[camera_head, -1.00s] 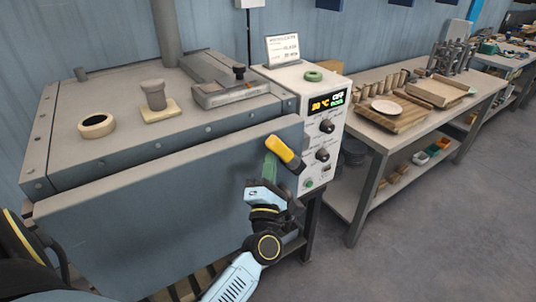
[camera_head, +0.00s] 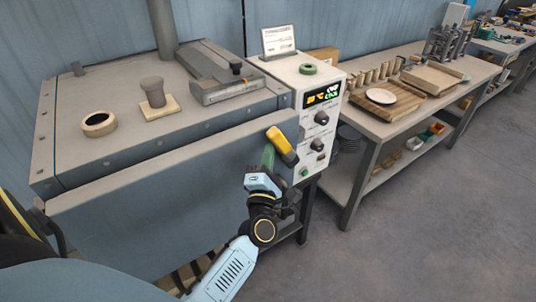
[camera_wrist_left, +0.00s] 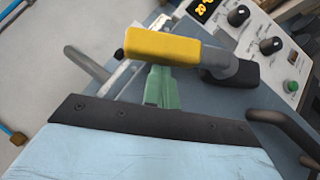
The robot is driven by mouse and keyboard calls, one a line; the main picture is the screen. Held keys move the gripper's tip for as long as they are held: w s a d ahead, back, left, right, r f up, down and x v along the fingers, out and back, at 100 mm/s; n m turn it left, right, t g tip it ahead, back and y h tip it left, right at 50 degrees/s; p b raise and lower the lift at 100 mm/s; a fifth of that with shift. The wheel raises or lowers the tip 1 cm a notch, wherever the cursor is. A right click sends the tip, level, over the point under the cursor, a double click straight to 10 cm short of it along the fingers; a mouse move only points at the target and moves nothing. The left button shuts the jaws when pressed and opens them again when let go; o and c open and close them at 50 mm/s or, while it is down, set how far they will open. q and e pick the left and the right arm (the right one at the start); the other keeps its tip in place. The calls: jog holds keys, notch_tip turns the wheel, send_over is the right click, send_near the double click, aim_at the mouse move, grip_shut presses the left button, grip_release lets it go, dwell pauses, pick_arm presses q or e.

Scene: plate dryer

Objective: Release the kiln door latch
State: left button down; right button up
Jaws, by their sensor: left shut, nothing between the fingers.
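The kiln (camera_head: 110,135) is a grey box with a wide blue-grey front door (camera_head: 140,215). The latch handle (camera_head: 282,146) has a yellow grip and a dark end, and sits at the door's upper right corner beside the control panel. It also shows in the left wrist view (camera_wrist_left: 175,46), slanting across the front of my fingers. My left gripper (camera_head: 268,158) has green fingers, is shut and empty, and is right at the latch's left side. In the wrist view its fingertips (camera_wrist_left: 160,85) lie just below the yellow grip; contact cannot be told. My right gripper is out of view.
The white control panel (camera_head: 318,118) with knobs stands just right of the latch. A ring (camera_head: 98,124) and a small pot (camera_head: 153,92) are on the kiln top. A workbench (camera_head: 400,115) with boards and cups is to the right; the floor before it is clear.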

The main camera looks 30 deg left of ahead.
pick_arm(q)
jog(key=shift+r, duration=0.2)
jog(key=a+f+b+v, duration=0.1)
jog(key=a+b+v, duration=0.1)
jog(key=v, duration=1.1)
jog(key=shift+s+a+f+b, duration=0.25)
jog(key=shift+s+f+b, duration=0.05)
jog(key=shift+b, duration=0.45)
